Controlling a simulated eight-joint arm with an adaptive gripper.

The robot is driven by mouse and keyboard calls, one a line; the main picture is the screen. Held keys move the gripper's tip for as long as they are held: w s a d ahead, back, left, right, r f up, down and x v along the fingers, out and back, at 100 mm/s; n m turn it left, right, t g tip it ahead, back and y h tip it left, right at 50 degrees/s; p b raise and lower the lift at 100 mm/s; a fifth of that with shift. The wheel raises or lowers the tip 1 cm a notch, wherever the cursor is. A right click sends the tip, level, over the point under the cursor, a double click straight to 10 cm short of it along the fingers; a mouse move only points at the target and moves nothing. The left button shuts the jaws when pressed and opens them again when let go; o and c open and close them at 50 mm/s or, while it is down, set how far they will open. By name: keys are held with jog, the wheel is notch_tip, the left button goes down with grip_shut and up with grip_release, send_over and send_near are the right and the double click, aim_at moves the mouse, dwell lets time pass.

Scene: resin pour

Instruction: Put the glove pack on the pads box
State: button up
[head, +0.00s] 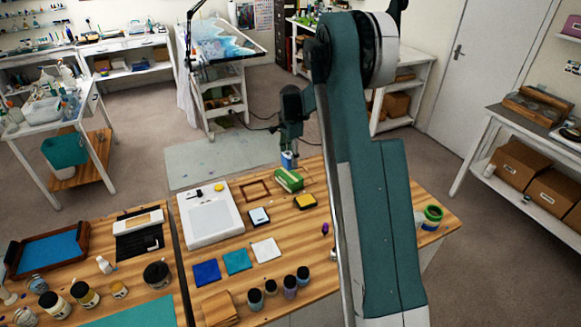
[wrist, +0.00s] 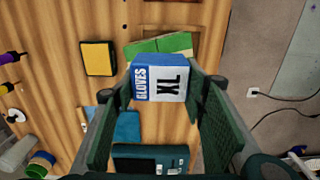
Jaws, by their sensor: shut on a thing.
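My gripper (head: 289,146) is shut on the glove pack (wrist: 160,80), a blue and white box marked GLOVES and XL. In the wrist view the pack is between the two fingers. In the head view the glove pack (head: 288,160) hangs below the gripper, over the table's far edge area. A green box (head: 289,180) lies on the table just below it. A dark teal box (wrist: 150,160) with small white labels shows at the bottom of the wrist view; my arm hides that spot in the head view. I cannot read which box is the pads box.
A blue flat thing (wrist: 127,125) lies near the teal box. A white device (head: 208,214), coloured squares and several jars occupy the left and front of the table.

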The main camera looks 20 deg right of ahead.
aim_at(290, 154)
jog(key=shift+f, duration=0.6)
jog(key=shift+f, duration=1.85)
jog(key=shift+f, duration=0.2)
jog(key=o, duration=0.8)
jog(key=shift+r, duration=0.2)
notch_tip(290, 154, up, 12)
